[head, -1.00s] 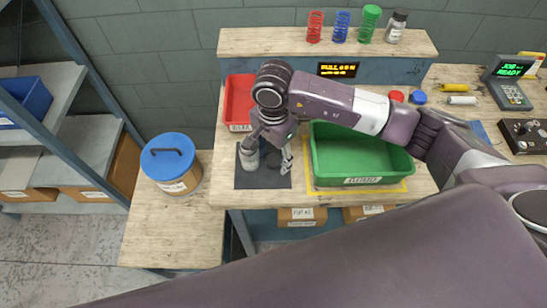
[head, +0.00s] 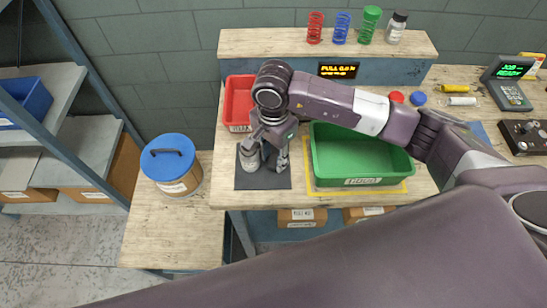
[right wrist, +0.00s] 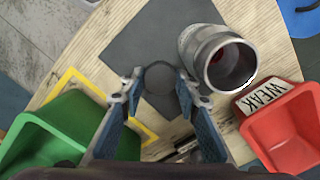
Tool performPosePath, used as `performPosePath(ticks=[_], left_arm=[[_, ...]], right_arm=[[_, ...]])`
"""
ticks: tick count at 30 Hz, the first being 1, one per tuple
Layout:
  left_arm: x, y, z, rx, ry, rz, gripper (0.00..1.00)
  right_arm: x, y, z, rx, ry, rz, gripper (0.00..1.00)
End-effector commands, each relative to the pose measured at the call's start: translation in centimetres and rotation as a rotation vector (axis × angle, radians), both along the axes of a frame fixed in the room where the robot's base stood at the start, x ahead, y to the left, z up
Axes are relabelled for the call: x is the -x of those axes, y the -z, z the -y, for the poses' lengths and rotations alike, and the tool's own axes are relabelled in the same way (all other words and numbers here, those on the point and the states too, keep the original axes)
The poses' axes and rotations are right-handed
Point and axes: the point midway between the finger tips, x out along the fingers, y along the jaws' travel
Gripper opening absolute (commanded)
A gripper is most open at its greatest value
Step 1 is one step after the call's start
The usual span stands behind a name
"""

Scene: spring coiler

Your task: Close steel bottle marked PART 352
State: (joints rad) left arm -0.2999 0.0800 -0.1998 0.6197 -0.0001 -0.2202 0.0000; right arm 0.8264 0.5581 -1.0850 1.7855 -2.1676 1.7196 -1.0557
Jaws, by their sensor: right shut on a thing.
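The steel bottle (head: 248,159) stands on the dark mat (head: 250,183), with no mark legible on it. In the right wrist view the bottle (right wrist: 216,58) has its mouth open, with a little red inside. My right gripper (right wrist: 158,86) is shut on a round grey lid (right wrist: 161,77), seen between its fingertips. In the head view the right gripper (head: 271,158) is just right of the bottle, above the mat, and its fingers hide the lid. The lid is beside the bottle's mouth, not on it. My left gripper is not in view.
A green bin (head: 360,178) stands close on the right and a red bin (head: 238,100) behind the bottle. A blue-lidded tub (head: 170,160) stands left on a lower bench. A shelf (head: 290,42) with coloured springs and a small bottle (head: 396,27) is at the back.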

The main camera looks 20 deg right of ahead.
Motion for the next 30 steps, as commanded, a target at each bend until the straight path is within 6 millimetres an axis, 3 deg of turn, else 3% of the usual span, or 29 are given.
performPosePath(ticks=[8, 14, 22, 30], left_arm=[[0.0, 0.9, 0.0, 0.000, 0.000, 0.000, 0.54], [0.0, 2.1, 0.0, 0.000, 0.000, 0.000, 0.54], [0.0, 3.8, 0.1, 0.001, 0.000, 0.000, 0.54], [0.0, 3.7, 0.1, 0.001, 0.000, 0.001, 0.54]], right_arm=[[-0.1, -2.6, 0.0, -0.001, 0.000, 0.005, 0.20], [-0.3, -7.0, 0.0, -0.002, -0.001, 0.009, 0.20], [-0.2, -14.7, -0.1, -0.002, -0.002, 0.009, 0.20], [-0.1, -18.6, 0.0, 0.002, 0.000, 0.003, 0.20]])
